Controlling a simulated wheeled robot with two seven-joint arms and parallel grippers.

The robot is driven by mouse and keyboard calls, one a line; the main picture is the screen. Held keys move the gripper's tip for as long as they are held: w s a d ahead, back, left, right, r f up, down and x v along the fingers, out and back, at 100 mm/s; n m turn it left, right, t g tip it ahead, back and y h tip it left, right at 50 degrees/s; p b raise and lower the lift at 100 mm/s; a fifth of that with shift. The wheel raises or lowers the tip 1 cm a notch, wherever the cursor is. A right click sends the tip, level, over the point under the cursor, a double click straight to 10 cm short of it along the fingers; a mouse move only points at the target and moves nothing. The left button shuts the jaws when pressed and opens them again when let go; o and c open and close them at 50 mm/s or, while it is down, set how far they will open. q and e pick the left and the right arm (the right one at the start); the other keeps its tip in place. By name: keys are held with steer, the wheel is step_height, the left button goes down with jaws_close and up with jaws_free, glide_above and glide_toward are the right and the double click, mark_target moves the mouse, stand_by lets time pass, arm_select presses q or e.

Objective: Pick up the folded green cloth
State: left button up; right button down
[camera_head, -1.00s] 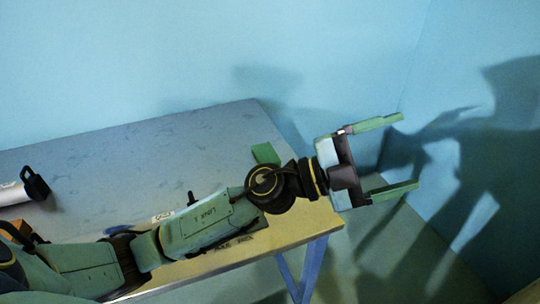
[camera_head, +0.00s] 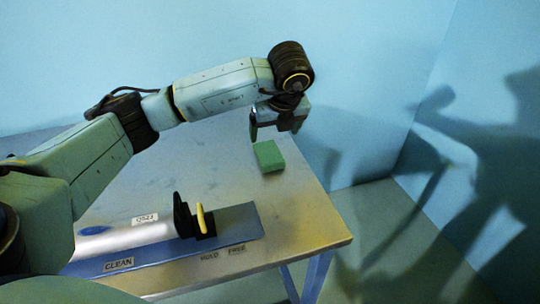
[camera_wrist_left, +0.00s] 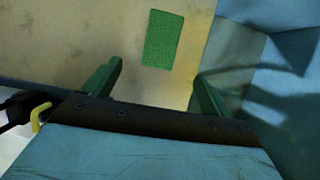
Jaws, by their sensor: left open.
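The folded green cloth (camera_head: 269,156) is a small block lying on the table near its right edge. It also shows in the left wrist view (camera_wrist_left: 163,40), just beyond the fingertips and between their lines. My left gripper (camera_head: 276,126) points down above the table, just behind the cloth in the head view. In the left wrist view its two green fingers (camera_wrist_left: 157,72) are spread apart with nothing between them. It is open and apart from the cloth. My right gripper is not in view.
A blue board (camera_head: 240,222) lies along the table's front, with a CLEAN label. A pale roll (camera_head: 120,240) with a black and yellow end piece (camera_head: 190,217) rests there, partly behind my arm. The table (camera_head: 300,215) is bare around the cloth; its right edge is close.

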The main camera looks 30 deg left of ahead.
arm_select(q)
steer(key=b, duration=0.1)
glide_above(269, 152)
steer(key=s+d, duration=0.2)
step_height(269, 152, down, 6)
steer(key=shift+s+d+f, duration=0.1)
steer(key=shift+d, duration=0.05)
steer(key=shift+w+a+b+x, duration=0.15)
steer(key=shift+b+x, duration=0.2)
steer(key=shift+x, duration=0.95)
steer(key=shift+w+a+b+x, duration=0.1)
steer(key=shift+w+b+x, duration=0.2)
steer(key=shift+x, duration=1.05)
steer(key=shift+s+r, duration=0.1)
steer(key=shift+r, duration=0.15)
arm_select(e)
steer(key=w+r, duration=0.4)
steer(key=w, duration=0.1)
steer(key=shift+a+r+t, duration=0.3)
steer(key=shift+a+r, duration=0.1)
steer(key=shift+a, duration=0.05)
arm_select(q)
steer(key=shift+c, duration=0.3)
steer(key=c, duration=1)
steer(key=shift+r, duration=0.1)
